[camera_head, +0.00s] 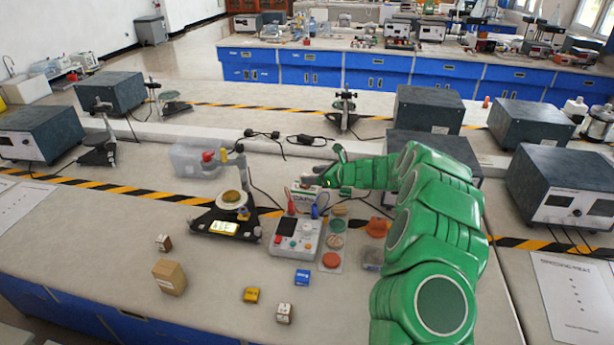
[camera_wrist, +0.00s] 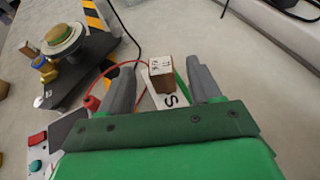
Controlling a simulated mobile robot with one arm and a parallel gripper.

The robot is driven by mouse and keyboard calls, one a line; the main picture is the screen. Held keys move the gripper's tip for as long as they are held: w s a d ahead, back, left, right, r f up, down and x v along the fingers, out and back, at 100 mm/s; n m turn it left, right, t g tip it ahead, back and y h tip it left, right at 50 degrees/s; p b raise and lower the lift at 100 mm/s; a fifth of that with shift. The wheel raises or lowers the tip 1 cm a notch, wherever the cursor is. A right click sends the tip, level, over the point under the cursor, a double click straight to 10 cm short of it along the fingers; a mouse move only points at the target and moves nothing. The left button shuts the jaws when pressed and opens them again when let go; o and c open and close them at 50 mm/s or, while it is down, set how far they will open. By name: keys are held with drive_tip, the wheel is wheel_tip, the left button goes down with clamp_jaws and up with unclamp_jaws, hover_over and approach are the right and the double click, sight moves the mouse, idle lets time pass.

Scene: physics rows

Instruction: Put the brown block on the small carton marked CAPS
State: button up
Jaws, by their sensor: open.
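The brown block (camera_wrist: 161,80) is a small cube with a white printed face. In the wrist view it appears to rest on the small white carton marked CAPS (camera_wrist: 171,101), whose letter S shows just below the block. My gripper (camera_wrist: 163,66) is open, with one finger on each side of the block and visible gaps to both. In the head view my gripper (camera_head: 322,178) is over the CAPS carton (camera_head: 303,198), behind the grey meter. The block is hard to make out there, and my fingers partly hide it.
A grey meter (camera_head: 296,239) with probes and a balance (camera_head: 226,222) stand close to the carton. A strip of round dishes (camera_head: 331,260) lies to the right. Cables lie behind.

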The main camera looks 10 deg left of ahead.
drive_tip(key=v, duration=0.7)
drive_tip(key=shift+s+d, duration=0.1)
